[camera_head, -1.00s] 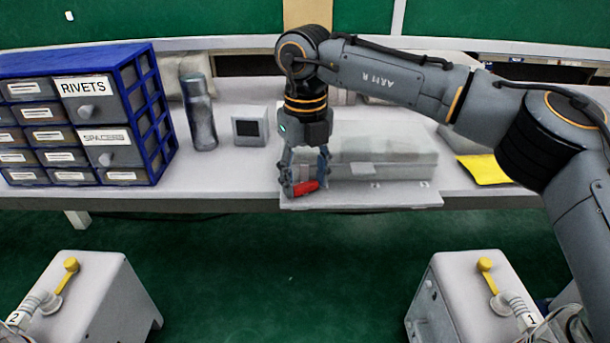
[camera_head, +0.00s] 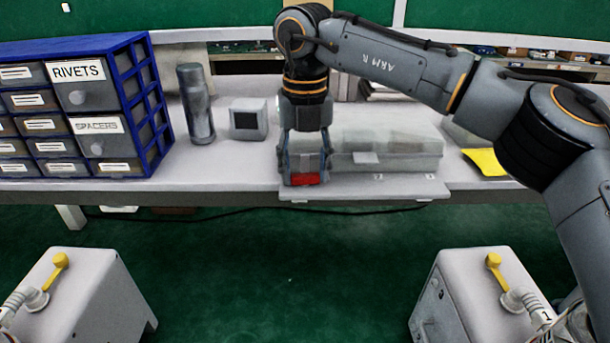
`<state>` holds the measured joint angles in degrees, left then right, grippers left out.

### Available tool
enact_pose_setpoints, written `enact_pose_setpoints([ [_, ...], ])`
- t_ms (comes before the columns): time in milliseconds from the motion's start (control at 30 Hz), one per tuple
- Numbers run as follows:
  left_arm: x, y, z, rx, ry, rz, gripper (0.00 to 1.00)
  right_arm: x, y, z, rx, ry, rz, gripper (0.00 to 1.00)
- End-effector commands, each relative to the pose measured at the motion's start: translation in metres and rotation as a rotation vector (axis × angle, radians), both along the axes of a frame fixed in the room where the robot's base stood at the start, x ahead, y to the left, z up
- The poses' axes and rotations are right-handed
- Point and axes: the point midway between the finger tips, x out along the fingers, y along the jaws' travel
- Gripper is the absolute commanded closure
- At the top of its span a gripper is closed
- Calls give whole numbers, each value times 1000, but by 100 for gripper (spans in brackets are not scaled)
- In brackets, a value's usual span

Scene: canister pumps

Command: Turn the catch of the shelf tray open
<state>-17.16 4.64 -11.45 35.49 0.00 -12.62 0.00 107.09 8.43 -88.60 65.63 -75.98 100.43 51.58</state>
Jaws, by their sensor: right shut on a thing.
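The shelf tray (camera_head: 410,162) is a pale grey box with a see-through upper part, at the front edge of the bench in the middle of the head view. A pale plate (camera_head: 400,188) lies under its front. The red catch (camera_head: 305,179) is at the tray's front left end and looks level across the picture. My right gripper (camera_head: 305,176) points down there, with a finger on each side of the red catch, shut on it. The fingers hide the catch's ends and part of the tray behind. My left gripper is out of view.
A blue drawer cabinet (camera_head: 133,76), a grey bottle (camera_head: 196,105) and a small box with a dark screen (camera_head: 248,120) stand left of the tray. A yellow sheet (camera_head: 485,162) lies at right. Two pale canisters with yellow handles stand in front.

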Motion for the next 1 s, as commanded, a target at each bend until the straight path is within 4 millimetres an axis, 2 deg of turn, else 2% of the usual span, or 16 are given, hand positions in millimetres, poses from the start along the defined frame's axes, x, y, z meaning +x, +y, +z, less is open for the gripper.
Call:
enact_pose_setpoints([
  [300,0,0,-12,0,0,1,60,1,0,1,0,-4,-122,83],
  [767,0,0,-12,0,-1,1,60,1,0,2,1,-5,-143,83],
  [800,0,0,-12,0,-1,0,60,1,0,2,1,-5,-143,49],
  [833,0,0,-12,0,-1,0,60,1,0,2,1,-5,-143,43],
  [1000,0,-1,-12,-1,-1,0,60,1,0,1,0,-3,-141,42],
])
